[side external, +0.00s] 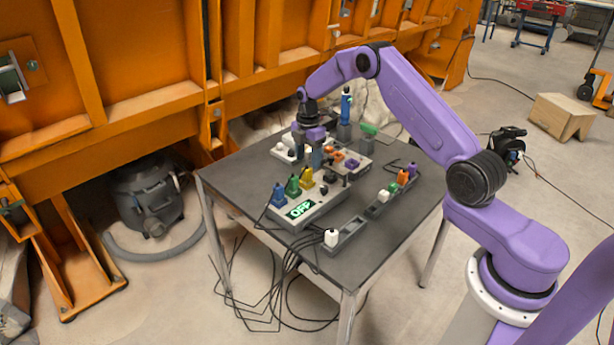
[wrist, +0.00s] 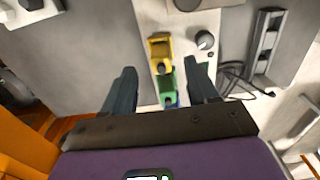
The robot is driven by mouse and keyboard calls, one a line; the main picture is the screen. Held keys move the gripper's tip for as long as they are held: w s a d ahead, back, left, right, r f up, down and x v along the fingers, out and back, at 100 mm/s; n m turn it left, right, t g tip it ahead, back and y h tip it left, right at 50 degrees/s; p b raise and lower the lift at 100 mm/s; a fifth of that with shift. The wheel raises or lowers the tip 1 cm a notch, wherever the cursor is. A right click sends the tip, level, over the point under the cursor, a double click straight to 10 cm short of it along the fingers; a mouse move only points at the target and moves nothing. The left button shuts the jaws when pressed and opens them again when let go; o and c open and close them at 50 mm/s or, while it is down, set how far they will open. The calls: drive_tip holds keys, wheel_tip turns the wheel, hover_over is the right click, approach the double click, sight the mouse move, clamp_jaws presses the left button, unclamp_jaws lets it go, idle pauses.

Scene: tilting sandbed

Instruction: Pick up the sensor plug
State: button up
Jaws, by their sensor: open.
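Several coloured plugs are in view, and I cannot tell which one is the sensor plug. A blue plug (side external: 279,196), a green plug (side external: 293,186) and a yellow plug (side external: 306,178) stand in a row on the light grey box (side external: 318,208) with a lit display. My gripper (side external: 316,162) is open and empty, just behind this row. In the wrist view my gripper (wrist: 160,68) has its fingers apart, with the yellow plug (wrist: 160,50) and the green plug (wrist: 167,92) seen between them.
A dark grey rail (side external: 352,232) holds a white plug (side external: 331,237); orange, purple and white plugs stand farther along. A second box (side external: 359,158) carries orange and purple pieces. A blue bottle-like item (side external: 346,105) stands behind. The table's left front (side external: 235,185) is clear.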

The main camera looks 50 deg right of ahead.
sight(307, 166)
drive_tip(key=shift+a+f, duration=0.15)
drive_tip(key=shift+f, duration=1.25)
drive_tip(key=shift+a+f, duration=0.15)
drive_tip(key=shift+f, duration=1.2)
clamp_jaws()
